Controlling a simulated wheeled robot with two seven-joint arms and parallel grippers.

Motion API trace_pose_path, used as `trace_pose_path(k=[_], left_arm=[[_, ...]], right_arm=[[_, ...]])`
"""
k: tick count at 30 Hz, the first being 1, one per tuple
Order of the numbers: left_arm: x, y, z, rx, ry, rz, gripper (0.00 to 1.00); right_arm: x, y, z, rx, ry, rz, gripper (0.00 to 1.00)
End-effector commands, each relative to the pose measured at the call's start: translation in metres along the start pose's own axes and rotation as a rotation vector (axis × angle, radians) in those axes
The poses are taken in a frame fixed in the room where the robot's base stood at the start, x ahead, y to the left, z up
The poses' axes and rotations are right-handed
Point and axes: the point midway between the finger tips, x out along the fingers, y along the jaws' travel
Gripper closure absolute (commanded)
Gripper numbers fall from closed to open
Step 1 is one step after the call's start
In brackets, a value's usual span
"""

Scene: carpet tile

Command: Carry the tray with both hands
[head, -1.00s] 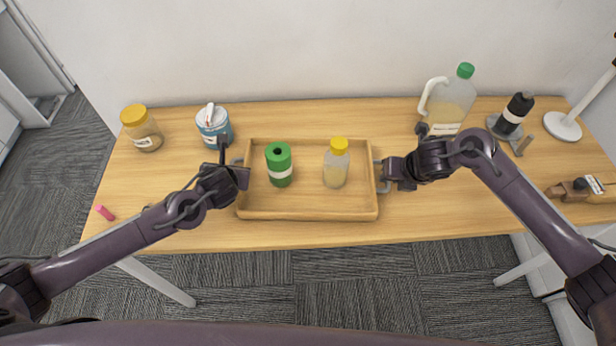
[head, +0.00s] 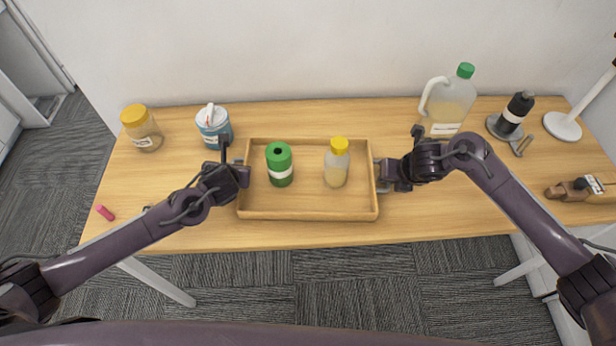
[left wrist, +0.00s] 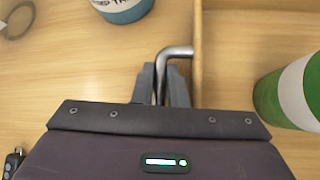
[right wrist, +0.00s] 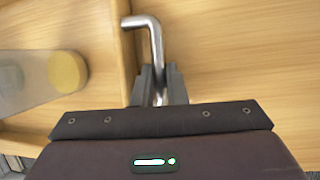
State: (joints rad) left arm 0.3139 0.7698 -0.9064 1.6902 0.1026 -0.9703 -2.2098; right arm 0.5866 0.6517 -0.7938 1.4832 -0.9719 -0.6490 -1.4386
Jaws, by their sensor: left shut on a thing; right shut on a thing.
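The wooden tray (head: 308,212) is on the table, with metal handles at its left and right ends. In it stand a green bottle with a white band (head: 279,165) at the left and a clear bottle with a yellow cap (head: 336,163) at the right. My left gripper (head: 240,172) is shut on the left handle, a bent metal bar that shows in the left wrist view (left wrist: 176,52). My right gripper (head: 384,175) is shut on the right handle, which shows in the right wrist view (right wrist: 152,32). I cannot tell whether the tray touches the table.
Behind the tray stand a yellow-lidded jar (head: 141,128), a blue and white can (head: 213,127) and a green-capped jug (head: 447,104). A black bottle on a stand (head: 514,114) and a lamp base (head: 562,126) are at the right. A pink stick (head: 105,212) lies at the left.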

Motion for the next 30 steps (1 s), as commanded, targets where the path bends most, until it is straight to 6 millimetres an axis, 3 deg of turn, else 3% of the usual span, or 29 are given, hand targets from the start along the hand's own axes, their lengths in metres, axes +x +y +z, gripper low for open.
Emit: trace_pose_path(k=[8,22,30], left_arm=[[-0.004,0.002,0.005,-0.001,-0.001,0.001,1.0],[-0.033,0.01,0.034,-0.001,-0.001,0.001,1.0],[-0.035,0.011,0.035,-0.001,-0.001,0.001,1.0]], right_arm=[[-0.006,0.001,0.004,0.001,-0.003,0.0,1.0],[-0.044,0.009,0.02,0.001,-0.003,0.0,1.0],[-0.046,0.009,0.02,0.001,-0.003,-0.001,1.0]])
